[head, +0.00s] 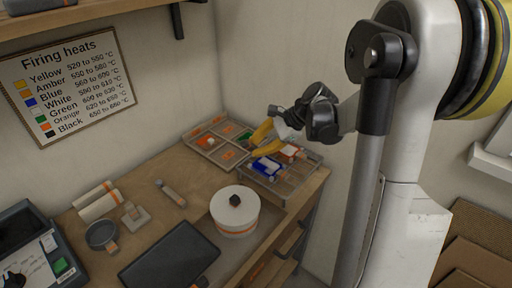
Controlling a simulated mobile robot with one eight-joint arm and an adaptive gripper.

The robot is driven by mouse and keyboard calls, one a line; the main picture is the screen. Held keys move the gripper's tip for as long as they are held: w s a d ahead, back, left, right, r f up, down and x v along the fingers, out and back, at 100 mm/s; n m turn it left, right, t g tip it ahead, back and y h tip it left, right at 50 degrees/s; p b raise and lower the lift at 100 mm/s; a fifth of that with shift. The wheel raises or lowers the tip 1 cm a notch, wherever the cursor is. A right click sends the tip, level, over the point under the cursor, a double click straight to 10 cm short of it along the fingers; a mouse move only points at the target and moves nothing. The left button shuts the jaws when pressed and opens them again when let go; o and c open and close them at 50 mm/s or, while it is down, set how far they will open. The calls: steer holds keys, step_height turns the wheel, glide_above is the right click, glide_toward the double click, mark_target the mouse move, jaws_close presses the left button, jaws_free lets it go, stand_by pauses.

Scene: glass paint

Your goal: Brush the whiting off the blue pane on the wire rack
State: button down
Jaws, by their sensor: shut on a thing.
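The wire rack (299,188) stands at the right back corner of the bench. The blue pane (263,168) lies on it, with a pale white patch on its surface that looks like whiting. A pale orange-and-white pane (291,151) lies behind it on the rack. I cannot tell whether that thing touches the pane.
A divided tray (199,152) with orange and green pieces sits left of the rack. A white round pot (234,215) with a dark knob stands in front. A short-handled tool (170,193), a dark dish (102,235) and a dark slab (170,262) lie further left.

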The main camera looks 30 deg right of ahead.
steer(key=shift+f, duration=0.25)
stand_by(0.5)
glide_above(271, 176)
steer(key=shift+w+d, duration=0.2)
steer(key=shift+d, duration=0.05)
steer(key=shift+w+a+b, duration=0.15)
steer(key=shift+w+a, duration=0.25)
steer(key=shift+w, duration=0.65)
steer(key=shift+w+a+b, duration=0.2)
steer(key=shift+w+a, duration=0.15)
steer(key=shift+w, duration=0.75)
steer(key=shift+w+a+b, duration=0.15)
steer(key=shift+w+a, duration=0.25)
steer(key=shift+w, duration=0.65)
steer(key=shift+s+d, duration=0.4)
steer(key=shift+s, duration=0.65)
steer(key=shift+s+d, duration=0.35)
steer(key=shift+s, duration=0.75)
steer(key=shift+s+d, duration=0.4)
steer(key=shift+s, duration=0.65)
steer(key=shift+r+p, duration=2)
steer(key=shift+r, duration=0.55)
